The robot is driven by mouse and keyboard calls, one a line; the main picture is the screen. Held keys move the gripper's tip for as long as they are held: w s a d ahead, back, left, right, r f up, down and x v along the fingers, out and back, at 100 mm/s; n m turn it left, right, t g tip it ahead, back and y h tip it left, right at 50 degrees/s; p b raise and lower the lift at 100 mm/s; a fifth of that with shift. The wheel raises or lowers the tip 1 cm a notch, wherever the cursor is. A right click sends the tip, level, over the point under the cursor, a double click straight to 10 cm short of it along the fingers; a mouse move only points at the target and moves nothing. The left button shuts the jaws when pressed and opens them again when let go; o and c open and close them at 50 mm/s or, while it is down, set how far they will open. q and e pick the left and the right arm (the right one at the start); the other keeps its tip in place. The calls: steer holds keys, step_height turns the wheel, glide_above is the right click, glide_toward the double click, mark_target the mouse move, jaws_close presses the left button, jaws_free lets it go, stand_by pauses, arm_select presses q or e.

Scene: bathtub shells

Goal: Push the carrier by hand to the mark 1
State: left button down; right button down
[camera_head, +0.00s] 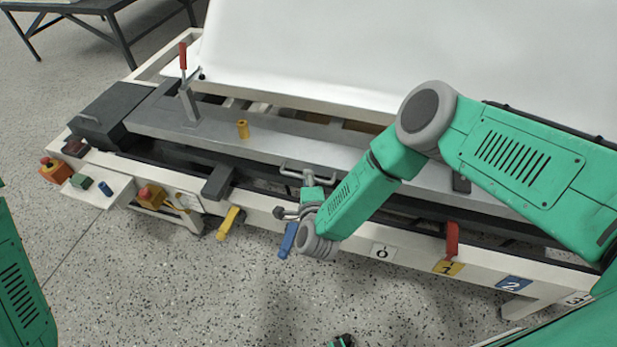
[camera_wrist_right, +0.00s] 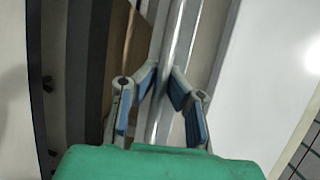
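The carrier seems to be the long grey plate (camera_head: 290,141) lying along the white frame, with a metal handle (camera_head: 292,172) at its front edge. In the right wrist view the handle bar (camera_wrist_right: 187,28) runs between my fingers. My right gripper (camera_head: 308,180) is at the handle, its fingertips (camera_wrist_right: 165,70) close against both sides of the bar. My wrist and forearm partly hide the carrier. Mark 1 is a yellow label (camera_head: 447,267) on the front rail, right of the handle, below a red tab (camera_head: 452,240). My left gripper is not seen; only green arm casing shows at the left edge.
Labels 0 (camera_head: 382,251) and 2 (camera_head: 513,283) flank mark 1. A blue tab (camera_head: 288,240) and yellow tab (camera_head: 230,222) hang from the rail at left. A large white shell (camera_head: 330,45) lies behind.

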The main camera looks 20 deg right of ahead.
steer(key=shift+a, duration=0.5)
steer(key=shift+s+d+f+p, duration=0.15)
steer(key=shift+s+d+p, duration=0.15)
steer(key=shift+d, duration=0.35)
steer(key=shift+s+d+f+p, duration=0.1)
steer(key=shift+s+d+p, duration=0.1)
steer(key=shift+s+d, duration=0.35)
steer(key=shift+s+d+r, duration=0.15)
steer(key=shift+d, duration=0.1)
steer(key=c, duration=1.6)
jaws_free()
steer(key=shift+w+a, duration=0.25)
steer(key=v, duration=1.2)
